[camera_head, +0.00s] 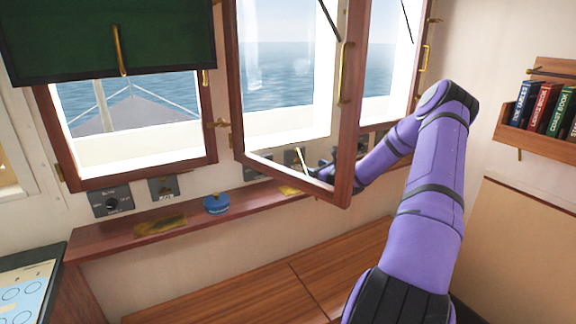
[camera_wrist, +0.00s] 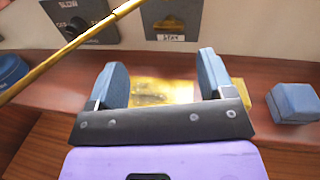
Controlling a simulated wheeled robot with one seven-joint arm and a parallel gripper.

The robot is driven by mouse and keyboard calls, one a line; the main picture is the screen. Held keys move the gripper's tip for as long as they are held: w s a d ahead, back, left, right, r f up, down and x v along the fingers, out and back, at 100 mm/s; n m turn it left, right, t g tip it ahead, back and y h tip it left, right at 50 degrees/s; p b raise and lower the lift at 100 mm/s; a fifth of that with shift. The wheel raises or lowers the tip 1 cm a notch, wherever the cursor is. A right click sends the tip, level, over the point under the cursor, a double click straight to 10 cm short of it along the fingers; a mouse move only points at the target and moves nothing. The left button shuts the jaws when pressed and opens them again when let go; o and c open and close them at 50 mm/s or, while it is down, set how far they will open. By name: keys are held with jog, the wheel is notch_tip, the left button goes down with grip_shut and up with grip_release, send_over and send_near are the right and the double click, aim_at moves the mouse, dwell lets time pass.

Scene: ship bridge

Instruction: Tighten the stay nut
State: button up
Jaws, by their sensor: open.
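In the wrist view my gripper (camera_wrist: 163,75) is open, with its two blue-grey fingers apart and nothing between them. It is above the wooden ledge (camera_wrist: 258,72), over a brass plate (camera_wrist: 150,92) whose middle shows between the fingers. A thin brass rod (camera_wrist: 72,45), apparently the window stay, crosses the upper left in front of the fingers. A grey panel with a brass fitting (camera_wrist: 168,24) reads like "STAY". I cannot make out the stay nut for certain. In the head view the open wooden-framed window (camera_head: 347,120) stands in front of my gripper, which is hard to see through the glass.
A dial panel (camera_wrist: 75,22) labelled "SLOW" is left of the fitting. A blue block (camera_wrist: 293,103) lies on the ledge right of the fingers. A blue round object (camera_head: 216,204) sits on the ledge further left. A bookshelf (camera_head: 540,135) hangs at right.

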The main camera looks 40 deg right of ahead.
jog(key=shift+s+d+f+m+h, duration=0.1)
jog(key=shift+d+f+m+h, duration=0.1)
jog(key=shift+f+m, duration=0.2)
jog(key=shift+d+f+m+h, duration=0.1)
jog(key=shift+f+m+h, duration=0.1)
jog(key=shift+f+m, duration=0.2)
jog(key=shift+w, duration=0.2)
jog(key=w, duration=0.7)
jog(key=w+d, duration=0.1)
jog(key=w, duration=0.2)
jog(key=shift+w, duration=0.15)
jog(key=c, duration=0.9)
